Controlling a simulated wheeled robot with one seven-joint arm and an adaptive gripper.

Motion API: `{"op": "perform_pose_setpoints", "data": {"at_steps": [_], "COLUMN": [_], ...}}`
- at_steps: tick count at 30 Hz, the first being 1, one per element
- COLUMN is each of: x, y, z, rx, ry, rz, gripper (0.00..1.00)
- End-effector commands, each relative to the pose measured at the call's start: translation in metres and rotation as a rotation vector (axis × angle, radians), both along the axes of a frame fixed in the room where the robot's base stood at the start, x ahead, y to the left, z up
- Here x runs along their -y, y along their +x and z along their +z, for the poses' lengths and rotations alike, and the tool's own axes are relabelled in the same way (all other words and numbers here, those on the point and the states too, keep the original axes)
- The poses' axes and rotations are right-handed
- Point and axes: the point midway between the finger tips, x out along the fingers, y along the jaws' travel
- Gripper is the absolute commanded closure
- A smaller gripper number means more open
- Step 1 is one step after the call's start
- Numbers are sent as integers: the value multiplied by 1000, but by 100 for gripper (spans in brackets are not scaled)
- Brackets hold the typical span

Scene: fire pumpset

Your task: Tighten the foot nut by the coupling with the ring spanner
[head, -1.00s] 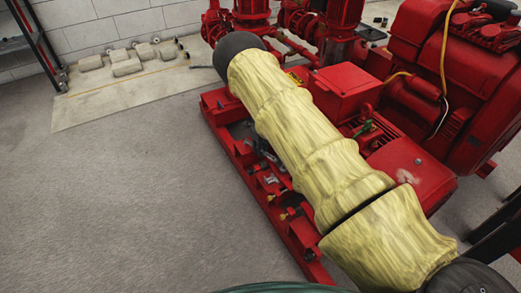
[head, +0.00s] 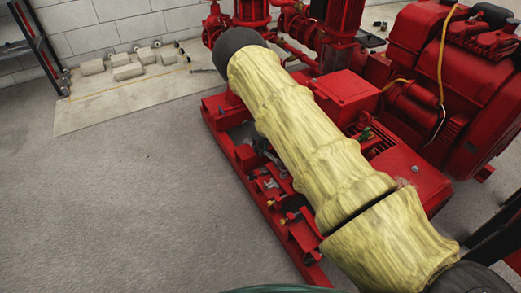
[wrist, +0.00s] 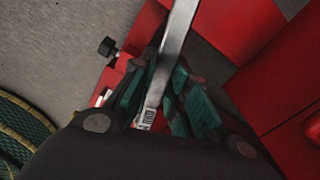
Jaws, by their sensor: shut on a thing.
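In the wrist view my gripper (wrist: 168,88) has green-padded fingers closed on the ring spanner (wrist: 178,35). The spanner's bright flat shank runs up from between the fingers and out of the top edge, so its far end is out of view. In the head view my yellow-sleeved arm reaches over the red baseplate (head: 300,233) of the pumpset and hides my gripper and the spanner. The foot nut by the coupling cannot be made out in either view. Red metal lies on both sides of the fingers in the wrist view.
A black-headed knob or bolt (wrist: 107,46) stands left of the fingers. A red box (head: 343,94) and the red engine (head: 435,85) are right of my arm. Red pipework (head: 300,22) stands behind. The grey floor (head: 130,200) at left is clear; pale blocks (head: 128,71) lie by the wall.

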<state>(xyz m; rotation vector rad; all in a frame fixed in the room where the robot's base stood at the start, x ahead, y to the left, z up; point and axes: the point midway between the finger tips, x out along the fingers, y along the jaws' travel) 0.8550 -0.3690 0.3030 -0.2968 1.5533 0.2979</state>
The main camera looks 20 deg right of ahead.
Motion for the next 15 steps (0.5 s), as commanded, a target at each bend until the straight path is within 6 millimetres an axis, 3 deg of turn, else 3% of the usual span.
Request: {"op": "perform_pose_setpoints", "data": {"at_steps": [15], "x": [0], "y": [0], "z": [10], "rx": [0], "ry": [0], "rz": [0], "gripper": [100]}}
